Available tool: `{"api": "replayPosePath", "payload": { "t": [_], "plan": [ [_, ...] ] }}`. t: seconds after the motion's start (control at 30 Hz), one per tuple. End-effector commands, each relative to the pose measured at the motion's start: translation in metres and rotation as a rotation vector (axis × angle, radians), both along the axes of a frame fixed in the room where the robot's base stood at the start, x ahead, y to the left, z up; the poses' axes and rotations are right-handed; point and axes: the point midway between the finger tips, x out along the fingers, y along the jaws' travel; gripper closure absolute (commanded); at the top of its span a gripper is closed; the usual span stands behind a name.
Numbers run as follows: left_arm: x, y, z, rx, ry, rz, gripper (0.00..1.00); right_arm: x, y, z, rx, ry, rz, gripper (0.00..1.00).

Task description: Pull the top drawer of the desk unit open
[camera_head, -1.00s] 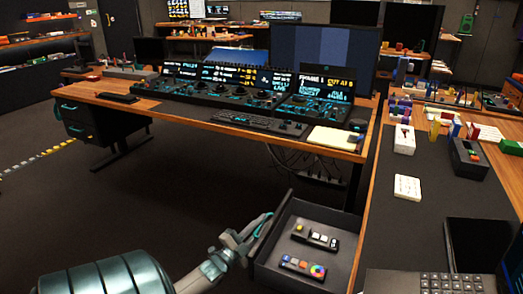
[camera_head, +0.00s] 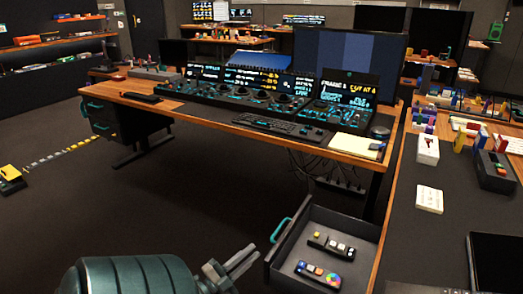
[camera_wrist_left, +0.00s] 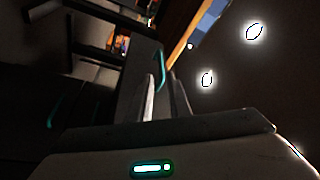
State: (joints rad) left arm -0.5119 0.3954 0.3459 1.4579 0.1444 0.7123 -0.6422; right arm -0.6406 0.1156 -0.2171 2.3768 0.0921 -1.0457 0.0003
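The top drawer (camera_head: 352,222) of the desk unit on the right stands pulled out, with its inside showing in the head view. Its teal handle (camera_head: 281,230) is on the front panel, and nothing holds it. Two small dark devices with coloured buttons lie inside the drawer. My left gripper (camera_head: 246,258) is to the left of the drawer front, apart from the handle. Its two fingers show a gap between them and hold nothing. The left wrist view shows both fingers (camera_wrist_left: 166,98) with a teal handle (camera_wrist_left: 160,70) beyond them. My right gripper is not in view.
A long wooden desk (camera_head: 215,118) with control panels, a keyboard and screens stands behind. The desk top (camera_head: 408,240) above the open drawer bears a white keypad (camera_head: 429,199) and small boxes. Dark floor (camera_head: 190,205) is free to the left of the drawer.

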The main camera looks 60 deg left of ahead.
Motion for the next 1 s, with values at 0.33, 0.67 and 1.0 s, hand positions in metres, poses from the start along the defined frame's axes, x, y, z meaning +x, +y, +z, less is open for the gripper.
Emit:
{"api": "replayPosePath", "payload": {
  "t": [0.33, 0.67, 1.0],
  "plan": [
    [-0.035, -0.005, -0.008, 0.000, 0.001, -0.001, 0.83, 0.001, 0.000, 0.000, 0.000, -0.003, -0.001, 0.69],
    [-0.037, -0.005, -0.008, 0.000, 0.001, -0.001, 0.83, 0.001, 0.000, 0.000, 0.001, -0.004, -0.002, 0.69],
    [-0.037, -0.005, -0.008, 0.000, 0.001, -0.001, 0.83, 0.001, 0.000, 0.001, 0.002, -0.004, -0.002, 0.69]
  ]
}}
